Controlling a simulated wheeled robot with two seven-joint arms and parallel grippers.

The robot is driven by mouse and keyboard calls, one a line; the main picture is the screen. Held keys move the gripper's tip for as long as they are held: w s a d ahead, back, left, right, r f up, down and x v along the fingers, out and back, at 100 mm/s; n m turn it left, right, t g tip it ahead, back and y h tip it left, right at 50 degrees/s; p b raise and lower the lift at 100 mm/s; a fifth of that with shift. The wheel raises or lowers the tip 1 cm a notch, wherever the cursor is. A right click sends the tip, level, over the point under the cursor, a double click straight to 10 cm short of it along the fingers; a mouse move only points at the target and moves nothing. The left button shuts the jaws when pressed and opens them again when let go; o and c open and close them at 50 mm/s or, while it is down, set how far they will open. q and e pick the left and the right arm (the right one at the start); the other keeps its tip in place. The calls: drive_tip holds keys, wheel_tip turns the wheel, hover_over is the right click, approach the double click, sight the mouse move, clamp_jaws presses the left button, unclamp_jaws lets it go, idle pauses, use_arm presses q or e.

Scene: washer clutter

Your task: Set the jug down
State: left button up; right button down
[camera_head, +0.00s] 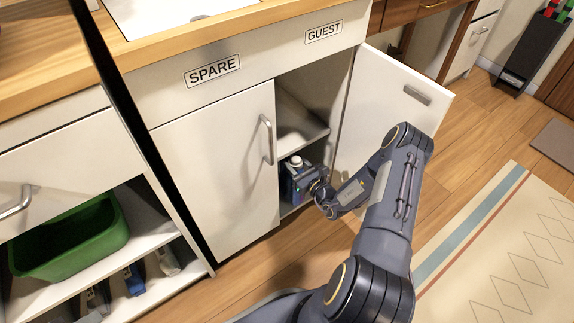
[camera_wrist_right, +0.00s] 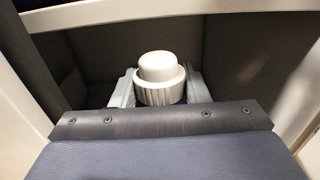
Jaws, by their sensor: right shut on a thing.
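The jug (camera_head: 293,186) is blue with a white cap (camera_head: 296,160) and stands upright in the lower part of the open cupboard under the GUEST label. Its ribbed white cap (camera_wrist_right: 160,72) also shows in the right wrist view, with most of its body hidden below. My right gripper (camera_head: 305,180) reaches into the cupboard and is shut on the jug; its two fingers (camera_wrist_right: 160,88) lie on either side just below the cap. Whether the jug's base touches the cupboard floor is hidden. My left gripper is out of view.
The GUEST door (camera_head: 390,105) stands open at right of my arm. The SPARE door (camera_head: 222,165) is shut beside the opening. An inner shelf (camera_head: 300,130) sits above the jug. A green tub (camera_head: 75,245) is on a shelf at left.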

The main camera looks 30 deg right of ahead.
drive_tip(key=shift+w+a+r+b, duration=0.15)
drive_tip(key=shift+w+b, duration=0.15)
drive_tip(key=shift+w, duration=1.45)
drive_tip(key=shift+w+f+b, duration=0.35)
drive_tip(key=shift+f+b, duration=0.35)
drive_tip(key=shift+f, duration=0.2)
drive_tip(key=shift+w+f+b, duration=0.3)
drive_tip(key=shift+f+b, duration=0.35)
drive_tip(key=shift+f, duration=0.2)
drive_tip(key=c, duration=1.3)
unclamp_jaws()
drive_tip(key=shift+s+f, duration=0.1)
drive_tip(key=shift+f, duration=0.2)
drive_tip(key=o, duration=0.5)
drive_tip(key=shift+r, duration=0.1)
